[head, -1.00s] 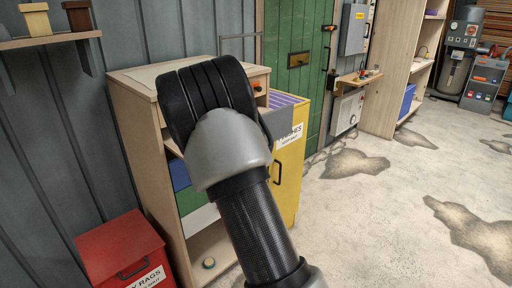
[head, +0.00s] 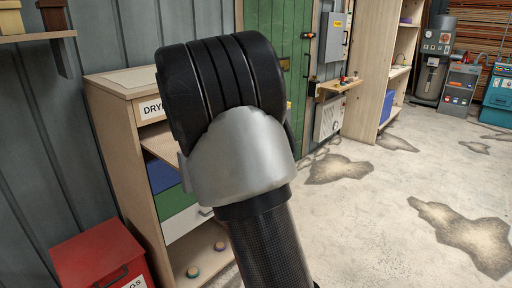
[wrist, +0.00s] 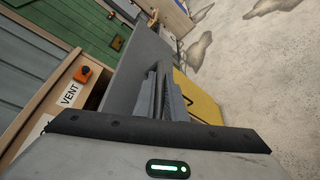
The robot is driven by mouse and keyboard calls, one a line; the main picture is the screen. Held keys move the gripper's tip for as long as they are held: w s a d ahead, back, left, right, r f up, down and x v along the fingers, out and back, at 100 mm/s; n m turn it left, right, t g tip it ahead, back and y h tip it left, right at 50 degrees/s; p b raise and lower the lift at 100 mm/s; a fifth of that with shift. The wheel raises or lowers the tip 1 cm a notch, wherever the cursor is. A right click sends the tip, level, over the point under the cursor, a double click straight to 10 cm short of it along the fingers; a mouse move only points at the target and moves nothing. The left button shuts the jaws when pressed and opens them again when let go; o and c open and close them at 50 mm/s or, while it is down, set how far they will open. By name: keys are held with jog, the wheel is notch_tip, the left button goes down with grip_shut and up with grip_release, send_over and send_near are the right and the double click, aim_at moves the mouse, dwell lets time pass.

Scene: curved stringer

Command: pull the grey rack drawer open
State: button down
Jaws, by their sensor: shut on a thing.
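The grey rack drawer shows in the wrist view as a large grey panel (wrist: 135,72) beside the wooden cabinet front. My gripper (wrist: 160,82) is at the panel's right side, its two grey fingers close together and shut on part of the drawer. In the head view my wrist and forearm cover the gripper and most of the drawer. The wooden cabinet (head: 124,160) stands behind my arm with a "DRY" label (head: 151,108). How far the drawer stands out cannot be told.
A yellow bin (wrist: 204,105) lies beyond my fingers. An orange knob (wrist: 82,74) and a "VENT" label (wrist: 69,94) sit on the cabinet front. A red rag bin (head: 97,255) stands at lower left. Stained concrete floor (head: 390,185) is open to the right.

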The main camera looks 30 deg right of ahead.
jog(key=c, duration=1.8)
grip_release()
jog(key=p+v, duration=0.2)
jog(key=v, duration=1.5)
jog(key=shift+s+a+r, duration=0.1)
jog(key=shift+s+a, duration=0.05)
jog(key=shift+a, duration=0.05)
